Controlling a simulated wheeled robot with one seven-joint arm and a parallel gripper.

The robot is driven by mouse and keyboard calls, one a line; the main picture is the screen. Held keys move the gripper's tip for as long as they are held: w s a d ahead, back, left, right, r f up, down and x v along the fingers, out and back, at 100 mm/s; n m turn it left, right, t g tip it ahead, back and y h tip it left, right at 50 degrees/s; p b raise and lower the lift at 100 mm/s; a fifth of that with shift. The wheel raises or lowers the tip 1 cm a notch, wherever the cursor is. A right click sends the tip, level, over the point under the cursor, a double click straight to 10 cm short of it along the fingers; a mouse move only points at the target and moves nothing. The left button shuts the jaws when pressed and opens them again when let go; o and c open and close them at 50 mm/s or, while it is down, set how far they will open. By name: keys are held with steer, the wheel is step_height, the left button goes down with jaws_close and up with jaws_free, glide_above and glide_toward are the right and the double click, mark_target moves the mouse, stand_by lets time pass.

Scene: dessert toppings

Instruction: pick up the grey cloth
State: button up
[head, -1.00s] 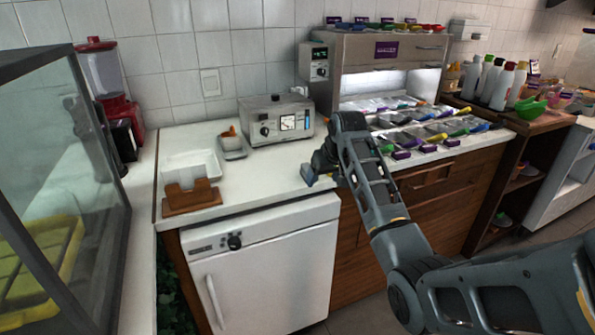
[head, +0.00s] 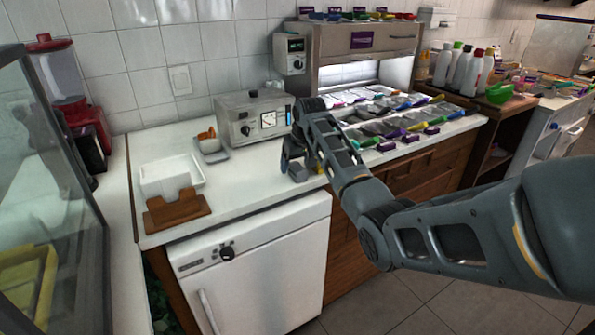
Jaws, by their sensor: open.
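A small grey item (head: 298,173), which looks like the grey cloth, is on the white counter near its front edge, right of the white tray. It is small and partly hidden by my gripper, so its shape is unclear. My gripper (head: 292,165) is open and pointing down just over the counter, right at the grey item. I cannot tell whether the fingers touch it or stand around it.
A steel appliance (head: 255,118) with a dial stands close behind my gripper. Topping containers (head: 385,128) fill the counter to the right.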

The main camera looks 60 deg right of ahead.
steer(key=shift+w+d+f, duration=0.1)
steer(key=shift+f, duration=0.4)
steer(key=c, duration=1)
